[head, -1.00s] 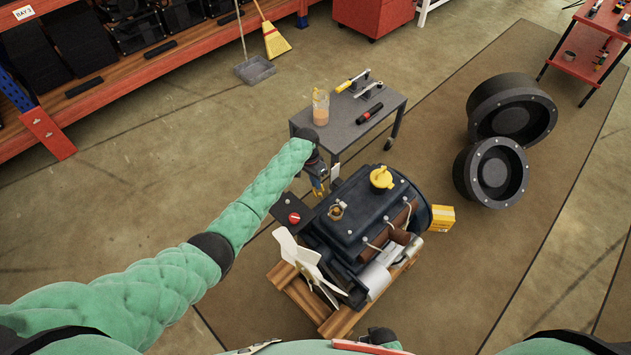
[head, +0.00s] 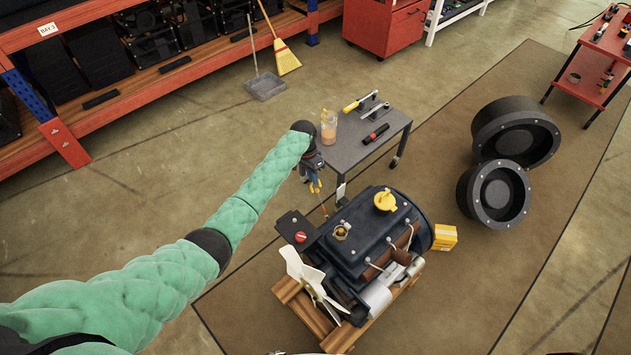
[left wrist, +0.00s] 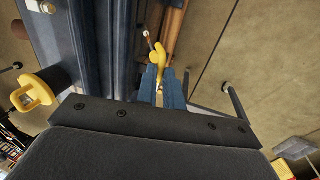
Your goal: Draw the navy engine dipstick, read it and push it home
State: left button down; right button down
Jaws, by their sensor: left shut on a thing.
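The navy engine (head: 362,262) sits on a wooden pallet, with a yellow filler cap (head: 386,201) on top. My left gripper (head: 315,185) is above the engine's far left side, shut on the yellow-handled dipstick (head: 320,201). A thin rod hangs below the jaws, beside the engine's edge; I cannot tell whether its lower end is clear of the engine. In the left wrist view, the yellow handle (left wrist: 157,49) shows between the blue fingers (left wrist: 163,86), with the engine's side (left wrist: 98,45) to the left. My right gripper is not in view.
A grey cart (head: 365,150) behind the gripper holds a jar (head: 328,128), a wrench and other tools. A white fan (head: 305,275) and a dark battery-like box (head: 297,229) are at the engine's near left. Wheels (head: 497,194) lie to the right. Open floor is on the left.

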pick_arm(q)
jog(key=shift+w, duration=0.1)
jog(key=c, duration=1.5)
grip_release()
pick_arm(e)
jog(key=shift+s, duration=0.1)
pick_arm(q)
jog(key=shift+r, duration=0.1)
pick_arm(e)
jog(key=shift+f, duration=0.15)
